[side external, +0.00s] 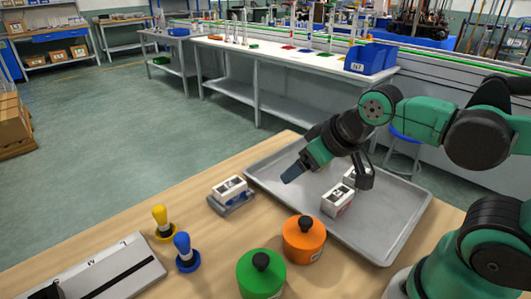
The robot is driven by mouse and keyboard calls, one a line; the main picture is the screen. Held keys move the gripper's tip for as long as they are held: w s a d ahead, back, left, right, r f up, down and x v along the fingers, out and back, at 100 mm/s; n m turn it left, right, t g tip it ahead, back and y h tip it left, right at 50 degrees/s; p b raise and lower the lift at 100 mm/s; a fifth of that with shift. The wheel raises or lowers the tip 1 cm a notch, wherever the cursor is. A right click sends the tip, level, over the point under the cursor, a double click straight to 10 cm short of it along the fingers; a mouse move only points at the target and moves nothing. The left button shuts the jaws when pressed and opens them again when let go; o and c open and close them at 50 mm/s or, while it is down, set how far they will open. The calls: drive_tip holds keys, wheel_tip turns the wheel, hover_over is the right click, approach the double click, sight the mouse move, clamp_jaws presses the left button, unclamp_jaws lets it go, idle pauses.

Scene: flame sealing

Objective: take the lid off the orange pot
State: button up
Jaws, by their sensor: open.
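The orange pot (303,248) stands on the wooden table at the front edge of the grey tray. A white box (337,200) sits in the tray below the gripper, and a second one (349,177) is partly hidden behind a finger.
A green pot (261,280) with a black knob stands in front of the orange pot. Yellow (161,222) and blue (185,252) handled stamps stand to the left. A white box on a grey base (231,193) and a flat grey device (105,275) are also there.

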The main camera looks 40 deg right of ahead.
sight(306, 220)
drive_tip(key=s+m+g, duration=0.1)
drive_tip(key=m, duration=0.4)
drive_tip(key=s+f+m+y, duration=0.1)
drive_tip(key=m, duration=0.4)
drive_tip(key=s+f+m+g, duration=0.1)
drive_tip(key=m, duration=0.4)
drive_tip(key=shift+g, duration=0.3)
drive_tip(key=m, duration=0.2)
drive_tip(key=m+y, duration=0.1)
drive_tip(key=m, duration=0.1)
drive_tip(key=s+m, duration=0.1)
drive_tip(key=m, duration=0.1)
drive_tip(key=shift+a+f+m+g, duration=0.1)
drive_tip(key=shift+f+m+g, duration=0.05)
drive_tip(key=shift+m+g, duration=0.2)
drive_tip(key=m, duration=0.3)
drive_tip(key=s+m+y, duration=0.1)
drive_tip(key=m, duration=0.1)
drive_tip(key=shift+a+g, duration=0.25)
drive_tip(key=shift+g, duration=0.1)
drive_tip(key=shift+w+f, duration=0.1)
drive_tip(key=shift+f, duration=0.2)
drive_tip(key=shift+x, duration=2.55)
drive_tip(key=shift+a, duration=0.1)
